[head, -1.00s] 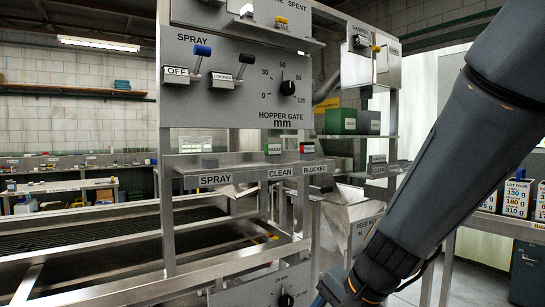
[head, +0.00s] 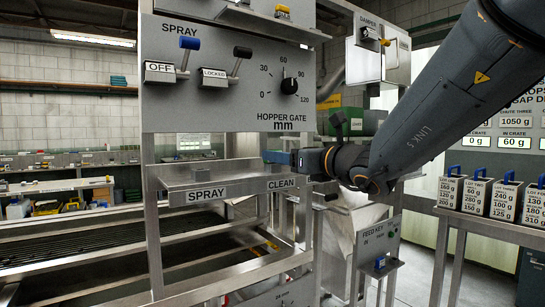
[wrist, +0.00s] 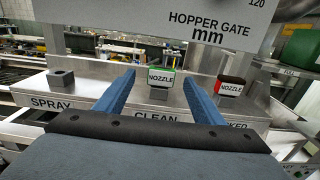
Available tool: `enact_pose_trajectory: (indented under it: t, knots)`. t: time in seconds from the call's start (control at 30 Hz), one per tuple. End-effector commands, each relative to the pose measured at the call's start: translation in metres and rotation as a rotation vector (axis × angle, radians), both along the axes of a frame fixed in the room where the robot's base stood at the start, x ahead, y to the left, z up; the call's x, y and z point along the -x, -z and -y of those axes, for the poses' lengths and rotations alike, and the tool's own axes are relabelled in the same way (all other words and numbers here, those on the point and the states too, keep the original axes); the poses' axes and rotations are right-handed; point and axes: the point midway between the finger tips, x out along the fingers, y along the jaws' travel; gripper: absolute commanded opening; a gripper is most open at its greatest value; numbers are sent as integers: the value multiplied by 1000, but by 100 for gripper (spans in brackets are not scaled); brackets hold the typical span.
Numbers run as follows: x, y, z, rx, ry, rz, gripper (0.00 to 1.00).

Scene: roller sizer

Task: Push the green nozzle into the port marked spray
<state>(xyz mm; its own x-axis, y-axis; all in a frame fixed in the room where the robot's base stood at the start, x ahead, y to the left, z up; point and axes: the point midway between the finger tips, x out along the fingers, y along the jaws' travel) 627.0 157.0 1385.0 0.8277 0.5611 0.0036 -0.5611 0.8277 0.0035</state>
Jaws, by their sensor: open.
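The green nozzle (wrist: 161,79), a white-labelled block with a green top, stands upright on the shelf above the CLEAN label in the wrist view. My gripper (wrist: 159,92) is open, with one blue finger on each side of the nozzle's line. Whether the fingers touch it is not clear. The port marked spray (wrist: 61,78) is a small grey block with a dark hole, above the SPRAY label at the left. The spray port also shows in the head view (head: 200,165). There, my gripper (head: 289,158) is at the CLEAN end and largely hides the nozzle.
The hopper gate panel (head: 228,75) overhangs the shelf (head: 172,183). The shelf between spray and clean looks clear.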

Motion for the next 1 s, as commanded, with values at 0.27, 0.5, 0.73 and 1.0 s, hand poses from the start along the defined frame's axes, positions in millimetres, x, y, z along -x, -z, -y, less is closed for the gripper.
enact_pose_trajectory:
  t: [0.27, 0.5, 0.73, 1.0]
  knots:
    - [-19, 1, -11, 2, 1, -3, 62]
    - [-43, 4, -25, 4, 1, -4, 62]
    - [-56, 5, -33, 4, 2, -1, 62]
    - [-57, 5, -33, 4, 2, -1, 54]
